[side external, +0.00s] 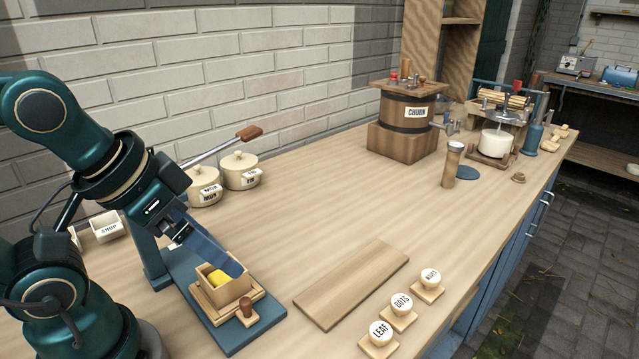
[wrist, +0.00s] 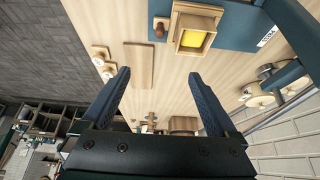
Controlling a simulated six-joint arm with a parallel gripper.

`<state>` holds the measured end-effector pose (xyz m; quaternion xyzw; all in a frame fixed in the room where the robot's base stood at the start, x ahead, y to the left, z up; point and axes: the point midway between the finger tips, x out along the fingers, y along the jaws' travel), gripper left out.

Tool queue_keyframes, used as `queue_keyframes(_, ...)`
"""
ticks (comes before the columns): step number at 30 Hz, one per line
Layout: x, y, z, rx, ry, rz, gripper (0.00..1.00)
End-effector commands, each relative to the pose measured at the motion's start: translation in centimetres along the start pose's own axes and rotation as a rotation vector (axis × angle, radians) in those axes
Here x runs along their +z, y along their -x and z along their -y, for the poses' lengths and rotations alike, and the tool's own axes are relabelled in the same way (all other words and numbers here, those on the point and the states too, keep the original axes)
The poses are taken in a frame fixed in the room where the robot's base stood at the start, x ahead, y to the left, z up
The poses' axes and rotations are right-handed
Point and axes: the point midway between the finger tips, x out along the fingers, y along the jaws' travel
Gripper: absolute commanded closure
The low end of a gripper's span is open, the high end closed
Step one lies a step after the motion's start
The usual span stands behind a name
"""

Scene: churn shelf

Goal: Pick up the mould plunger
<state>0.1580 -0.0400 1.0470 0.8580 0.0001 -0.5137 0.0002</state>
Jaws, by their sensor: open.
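What looks like the mould plunger (side external: 247,310) is a small brown knob on a pale square wooden plate. It stands upright beside the wooden mould box (side external: 224,296) on the blue base (side external: 188,280). In the wrist view the plunger (wrist: 160,27) shows near the top, left of the box (wrist: 193,28). The box has yellow stuff inside. My gripper (side external: 236,271) is open and empty, with its blue fingers above the box in the side view.
A bare wooden board (side external: 352,283) lies right of the base. Three round labelled stamps, LEAF (side external: 380,335), DOTS (side external: 401,303) and one more (side external: 429,280), line the front edge. Lidded pots (side external: 240,168) stand behind. The churn (side external: 405,120) is far back. The middle table is clear.

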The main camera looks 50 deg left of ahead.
Motion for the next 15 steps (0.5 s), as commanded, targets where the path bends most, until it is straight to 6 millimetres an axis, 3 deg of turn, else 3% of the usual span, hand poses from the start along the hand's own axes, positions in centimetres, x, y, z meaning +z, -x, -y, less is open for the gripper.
queue_keyframes(7,-0.3,0.1,0.1,-0.005,0.057,-0.011,0.06)
queue_keyframes(15,-6.9,1.1,0.4,-0.029,0.237,-0.117,0.06)
